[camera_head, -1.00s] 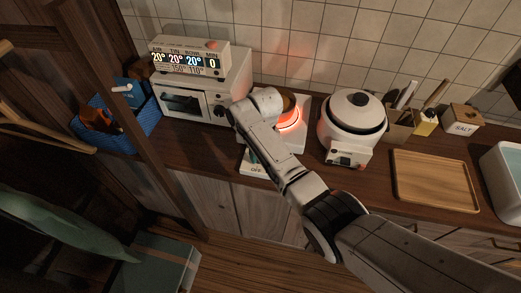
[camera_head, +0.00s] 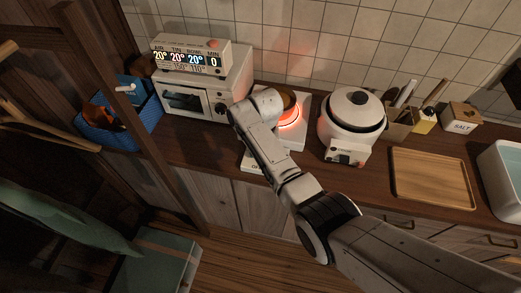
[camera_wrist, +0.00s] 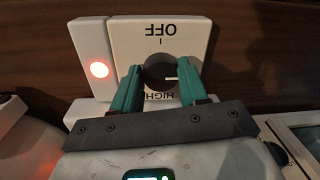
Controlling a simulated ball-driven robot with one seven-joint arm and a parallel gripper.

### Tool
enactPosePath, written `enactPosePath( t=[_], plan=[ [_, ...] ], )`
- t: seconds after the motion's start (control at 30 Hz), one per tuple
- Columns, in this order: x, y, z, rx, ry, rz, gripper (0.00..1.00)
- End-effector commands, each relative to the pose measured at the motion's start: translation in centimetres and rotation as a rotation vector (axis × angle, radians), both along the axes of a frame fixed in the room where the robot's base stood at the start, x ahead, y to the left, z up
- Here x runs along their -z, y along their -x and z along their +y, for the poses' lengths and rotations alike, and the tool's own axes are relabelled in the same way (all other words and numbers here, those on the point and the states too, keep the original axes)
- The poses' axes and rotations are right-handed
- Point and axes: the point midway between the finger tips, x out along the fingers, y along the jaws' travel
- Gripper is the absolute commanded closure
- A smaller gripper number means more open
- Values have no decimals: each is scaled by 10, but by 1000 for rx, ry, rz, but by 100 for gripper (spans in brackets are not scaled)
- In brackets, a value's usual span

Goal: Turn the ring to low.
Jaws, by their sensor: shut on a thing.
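The ring (camera_head: 289,120) glows orange-red on its white hob, left of the rice cooker, with a brown vessel partly on it behind my arm. Its control panel (camera_head: 246,160) is mostly covered by my arm in the head view. In the wrist view the dark round knob (camera_wrist: 157,70) sits on the white panel, OFF above it and HIGH below, both upside down. The knob's white mark points right in the picture. My gripper (camera_wrist: 160,78) is shut on the knob, one teal finger on each side. Any label beside the knob is hidden by the fingers.
A red lamp (camera_wrist: 99,69) is lit beside the panel. A white oven (camera_head: 197,99) with a display on top stands left, the rice cooker (camera_head: 352,123) right. Beyond are a wooden tray (camera_head: 430,178), a salt box (camera_head: 461,118) and a white basin (camera_head: 505,176).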

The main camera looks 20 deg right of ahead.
Motion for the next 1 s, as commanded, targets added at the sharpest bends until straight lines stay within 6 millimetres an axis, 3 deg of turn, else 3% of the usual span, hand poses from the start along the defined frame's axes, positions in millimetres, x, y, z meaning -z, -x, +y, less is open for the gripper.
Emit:
enactPosePath(
  t=[0.33, 0.37, 0.6, 1.0],
  plan=[
    [-1, -2, 0, 1, 0, -5, 87],
    [-1, -2, 0, 1, 0, -5, 56],
    [-1, -1, 0, 1, 0, -3, 33],
    [-9, -1, 0, 0, 0, -4, 31]
  ],
)
